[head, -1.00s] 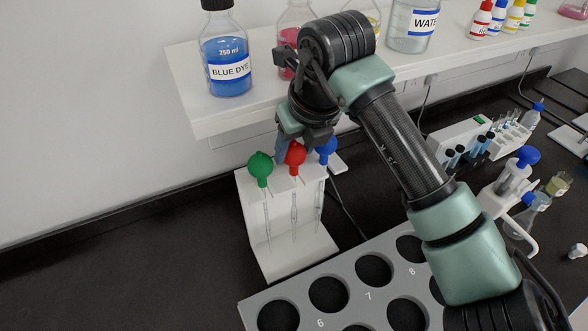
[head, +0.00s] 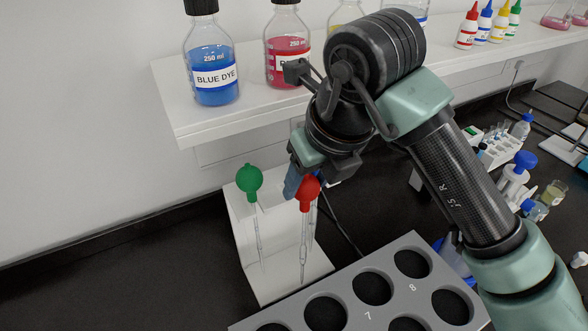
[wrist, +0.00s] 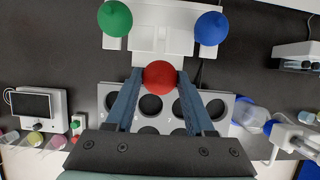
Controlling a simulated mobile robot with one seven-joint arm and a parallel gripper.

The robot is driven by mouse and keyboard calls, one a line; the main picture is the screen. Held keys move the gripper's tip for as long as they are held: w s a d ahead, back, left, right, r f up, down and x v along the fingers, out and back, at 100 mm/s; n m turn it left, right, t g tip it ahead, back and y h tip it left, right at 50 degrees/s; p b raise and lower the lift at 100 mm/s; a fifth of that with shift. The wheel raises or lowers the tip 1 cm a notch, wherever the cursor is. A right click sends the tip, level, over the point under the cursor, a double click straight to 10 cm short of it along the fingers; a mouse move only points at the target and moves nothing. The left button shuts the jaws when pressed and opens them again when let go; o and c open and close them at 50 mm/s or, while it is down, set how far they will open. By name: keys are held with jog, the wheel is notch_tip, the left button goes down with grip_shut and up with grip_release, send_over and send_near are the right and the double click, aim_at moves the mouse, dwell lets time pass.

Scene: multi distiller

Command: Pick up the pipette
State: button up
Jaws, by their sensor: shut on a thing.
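The red-bulbed pipette (head: 308,188) hangs upright from my gripper (head: 305,184), its glass stem pointing down in front of the white stand (head: 310,262). In the wrist view, the red bulb (wrist: 160,77) sits between my two blue fingertips (wrist: 160,74), which are shut on it. A green-bulbed pipette (head: 250,180) is at the stand's left side. The green bulb (wrist: 115,18) and a blue bulb (wrist: 211,28) are at the stand in the wrist view. In the head view my gripper hides the blue bulb.
A grey tray with round holes (head: 397,287) lies in front and to the right of the stand. A shelf (head: 180,118) above carries a blue dye bottle (head: 213,75) and a red one (head: 288,60). Black bench is free left of the stand.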

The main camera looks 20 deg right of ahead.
notch_tip(320, 180, up, 13)
jog(key=s+b, duration=0.1)
jog(key=s+d+b, duration=0.1)
jog(key=s+b, duration=0.2)
jog(key=s, duration=0.4)
jog(key=shift+s+d+r, duration=0.3)
jog(key=shift+r, duration=0.25)
